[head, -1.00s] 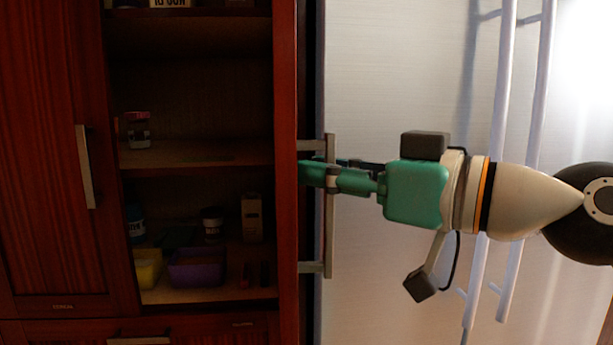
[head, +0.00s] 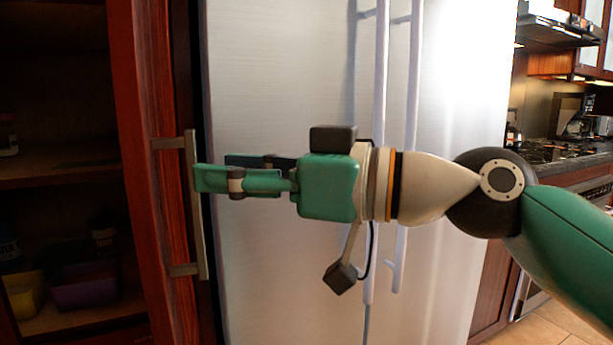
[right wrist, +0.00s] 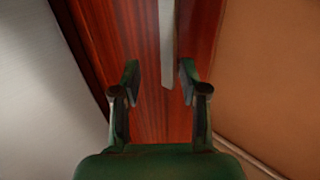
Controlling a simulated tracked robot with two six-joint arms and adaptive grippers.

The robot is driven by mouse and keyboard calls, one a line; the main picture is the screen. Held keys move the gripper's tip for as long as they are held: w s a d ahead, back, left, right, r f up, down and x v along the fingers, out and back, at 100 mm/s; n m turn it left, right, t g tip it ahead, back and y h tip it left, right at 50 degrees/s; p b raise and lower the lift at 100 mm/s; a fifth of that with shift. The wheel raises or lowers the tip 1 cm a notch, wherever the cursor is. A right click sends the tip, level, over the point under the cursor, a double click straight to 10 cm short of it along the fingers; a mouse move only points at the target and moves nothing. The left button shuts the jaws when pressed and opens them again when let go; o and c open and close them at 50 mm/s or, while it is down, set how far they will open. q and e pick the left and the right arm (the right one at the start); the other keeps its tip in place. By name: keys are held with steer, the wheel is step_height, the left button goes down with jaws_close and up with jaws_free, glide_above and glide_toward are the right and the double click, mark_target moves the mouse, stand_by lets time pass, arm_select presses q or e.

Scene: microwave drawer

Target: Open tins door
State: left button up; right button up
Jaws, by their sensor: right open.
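The dark red wooden cabinet door (head: 150,70) stands swung open at the left of the head view, seen nearly edge-on. Its upright metal bar handle (head: 197,230) faces the fridge. My right gripper (head: 212,170) is open, with its fingertips at the handle's middle. In the right wrist view, the handle (right wrist: 167,40) lies between the two spread fingers (right wrist: 159,78), apart from both, with its end near fingertip level. The door's wood (right wrist: 150,125) fills the space behind. My left gripper is not in view.
The open cabinet's shelves hold a purple bin (head: 85,287), a yellow bin (head: 24,296) and dim jars. A steel fridge (head: 270,60) with long upright handles (head: 381,90) stands close behind my right arm. A stove counter (head: 570,150) is at the far right.

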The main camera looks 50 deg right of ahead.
steer(key=v, duration=0.8)
steer(key=shift+d, duration=0.15)
steer(key=shift+s, duration=0.15)
